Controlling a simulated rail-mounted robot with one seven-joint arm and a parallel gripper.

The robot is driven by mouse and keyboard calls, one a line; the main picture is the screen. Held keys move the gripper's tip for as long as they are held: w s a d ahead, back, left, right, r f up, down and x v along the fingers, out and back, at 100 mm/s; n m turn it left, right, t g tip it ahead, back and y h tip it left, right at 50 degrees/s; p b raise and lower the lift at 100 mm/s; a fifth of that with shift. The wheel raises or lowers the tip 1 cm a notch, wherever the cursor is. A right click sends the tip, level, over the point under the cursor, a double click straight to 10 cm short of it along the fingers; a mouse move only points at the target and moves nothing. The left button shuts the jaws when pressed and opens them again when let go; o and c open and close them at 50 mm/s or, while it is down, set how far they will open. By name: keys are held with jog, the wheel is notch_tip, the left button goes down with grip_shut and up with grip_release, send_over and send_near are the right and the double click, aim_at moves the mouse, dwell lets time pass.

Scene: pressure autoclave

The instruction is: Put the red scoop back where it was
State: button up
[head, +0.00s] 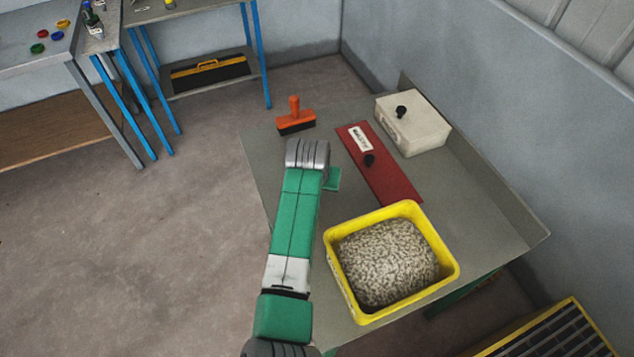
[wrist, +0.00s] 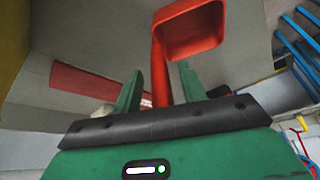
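The red scoop (wrist: 190,32) shows in the wrist view, its square bowl at the top and its handle (wrist: 160,75) running down between my gripper's fingers. My gripper (wrist: 160,80) has one green finger on each side of the handle. A narrow gap shows between the handle and the fingers, so the fingers look open around it. In the head view my gripper (head: 332,179) is mostly hidden behind my arm, over the grey table, and the scoop is hidden. I cannot tell whether the scoop touches the table.
A yellow bin (head: 448,262) of pale pellets stands at the table's front. A red panel (head: 390,183) with a black knob and a white box (head: 415,125) lie behind it. A wall bounds the right.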

jog(key=shift+r, duration=0.1)
jog(key=p+v, duration=0.4)
jog(key=v, duration=0.8)
jog(key=w+d+r+t+h, duration=0.1)
jog(key=d+r+t, duration=0.15)
jog(key=r, duration=0.45)
jog(key=w+d+r+t, duration=0.1)
jog(key=r+t, duration=0.2)
jog(key=r, duration=0.4)
jog(key=s+a+r+t, duration=0.1)
jog(key=s+r+t, duration=0.25)
jog(key=r, duration=0.45)
jog(key=s+r+t, duration=0.3)
jog(key=r+t, duration=0.1)
jog(key=r, duration=0.5)
jog(key=s+a+r+n+t+y, duration=0.1)
jog(key=s+a+r+t, duration=0.1)
jog(key=s+r, duration=0.5)
jog(key=s+a+r+n+t+y, duration=0.1)
jog(key=s+a+r+n+t, duration=0.1)
jog(key=s+r+t, duration=0.3)
jog(key=s+a+r, duration=0.1)
jog(key=s+r, duration=0.2)
jog(key=s, duration=0.2)
jog(key=shift+s+a+t, duration=0.15)
jog(key=shift+a+t, duration=0.1)
jog(key=shift+t, duration=0.05)
